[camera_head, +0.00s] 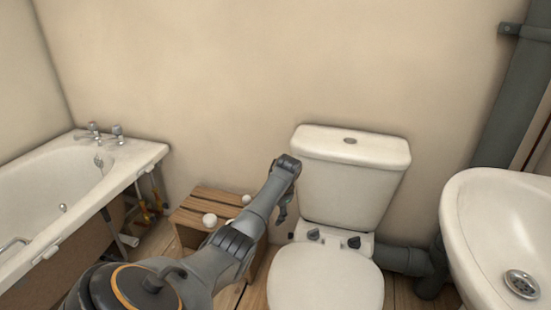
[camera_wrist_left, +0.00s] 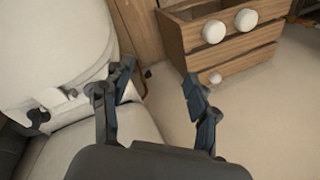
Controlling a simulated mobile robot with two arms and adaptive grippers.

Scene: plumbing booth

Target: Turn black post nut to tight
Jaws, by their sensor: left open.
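Two small black fittings stand on the rear of the white toilet bowl, a left one (camera_head: 313,235) and a right one (camera_head: 354,242). I cannot tell which is the black post nut. My left gripper (camera_head: 284,208) points down beside the left side of the toilet cistern (camera_head: 350,180), left of both fittings. In the left wrist view its two fingers (camera_wrist_left: 160,92) are spread, with nothing seen between them. A dark fitting (camera_wrist_left: 38,117) shows at the left of that view, apart from the fingers. The nut's thread and underside are hidden.
A wooden drawer box (camera_head: 190,217) with white knobs stands left of the toilet, close to my left arm. A bathtub (camera_head: 75,215) is at the far left. A washbasin (camera_head: 480,225) and a grey pipe (camera_head: 515,100) are at the right.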

